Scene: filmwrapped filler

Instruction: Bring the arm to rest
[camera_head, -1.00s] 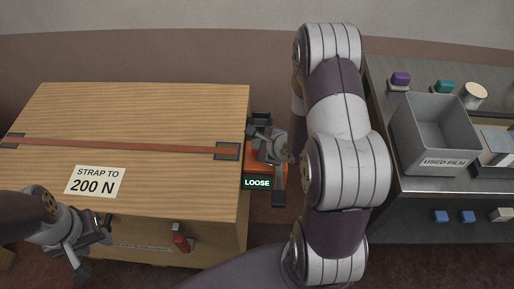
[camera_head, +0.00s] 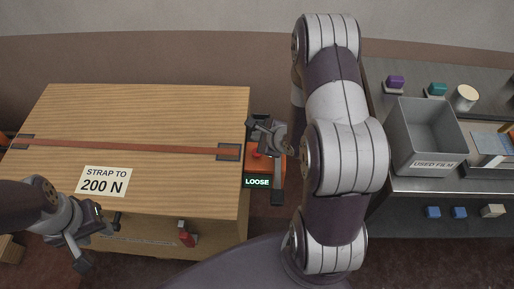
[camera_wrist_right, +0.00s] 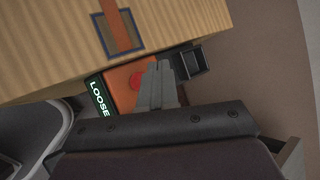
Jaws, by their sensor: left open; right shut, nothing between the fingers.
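My right arm rises at the centre of the head view and bends down behind itself. Its gripper (camera_head: 277,165) is beside the orange tensioner (camera_head: 259,166) at the crate's right side. The right wrist view shows its fingers (camera_wrist_right: 163,88) shut and empty in front of the orange body (camera_wrist_right: 124,91), close to a red round button (camera_wrist_right: 138,80); I cannot tell whether they touch it. The display (camera_head: 257,182) reads LOOSE. My left gripper (camera_head: 100,243) is open and empty at the crate's front left, below the label (camera_head: 102,181) reading STRAP TO 200 N.
A wooden crate (camera_head: 190,115) with a red strap (camera_head: 120,147) fills the left. A red-handled item (camera_head: 187,236) is on its front. At right, a metal bench holds a grey USED FILM bin (camera_head: 427,137), purple (camera_head: 395,82) and teal (camera_head: 437,88) blocks and a cream cylinder (camera_head: 464,97).

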